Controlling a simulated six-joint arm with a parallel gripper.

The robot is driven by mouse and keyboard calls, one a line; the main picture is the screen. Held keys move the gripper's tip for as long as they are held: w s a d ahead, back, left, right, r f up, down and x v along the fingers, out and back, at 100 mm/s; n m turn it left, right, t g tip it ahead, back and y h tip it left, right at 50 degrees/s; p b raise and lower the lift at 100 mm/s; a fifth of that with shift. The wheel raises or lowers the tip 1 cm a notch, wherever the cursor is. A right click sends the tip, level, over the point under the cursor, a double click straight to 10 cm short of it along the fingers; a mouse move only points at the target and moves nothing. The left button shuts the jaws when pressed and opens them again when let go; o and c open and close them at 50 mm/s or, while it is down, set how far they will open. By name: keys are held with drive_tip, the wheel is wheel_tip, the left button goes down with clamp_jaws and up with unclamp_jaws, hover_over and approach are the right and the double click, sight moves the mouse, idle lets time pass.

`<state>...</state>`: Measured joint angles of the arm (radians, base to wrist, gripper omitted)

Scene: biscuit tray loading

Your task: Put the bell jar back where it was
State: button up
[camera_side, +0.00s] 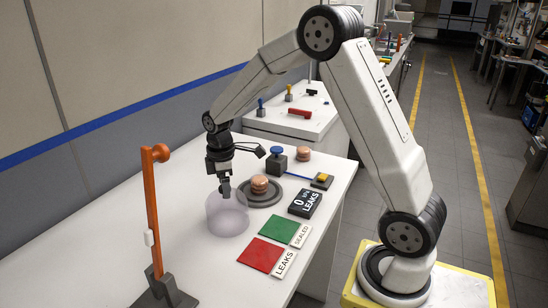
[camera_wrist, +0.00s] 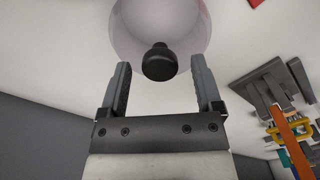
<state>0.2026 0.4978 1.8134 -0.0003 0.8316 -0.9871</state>
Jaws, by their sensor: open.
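The bell jar (camera_side: 227,217) is a clear, faintly purple dome standing on the white table, left of and in front of the dark round plate (camera_side: 274,200). Its rounded top fills the upper middle of the wrist view (camera_wrist: 190,30). My gripper (camera_side: 224,180) is right above the jar, pointing down. In the wrist view its two fingers (camera_wrist: 160,72) are apart, one on each side of the dark knob (camera_wrist: 158,64), with a gap on both sides.
A blue-topped device (camera_side: 277,159) and another biscuit stack (camera_side: 304,154) are behind. Green (camera_side: 278,229) and red (camera_side: 260,254) squares lie in front. An orange post (camera_side: 152,210) stands left.

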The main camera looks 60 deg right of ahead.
wheel_tip(320, 180, up, 11)
idle(0.5)
drive_tip(key=shift+f, duration=0.1)
idle(0.4)
drive_tip(key=s+a+f+m+t, duration=0.1)
drive_tip(key=s+a+f+m, duration=0.3)
drive_tip(key=s, duration=0.4)
drive_tip(key=s+a+f+m+t, duration=0.1)
drive_tip(key=s+a+f+m, duration=0.4)
drive_tip(key=s+f, duration=0.2)
drive_tip(key=shift+s+t, duration=0.3)
drive_tip(key=shift+s, duration=0.15)
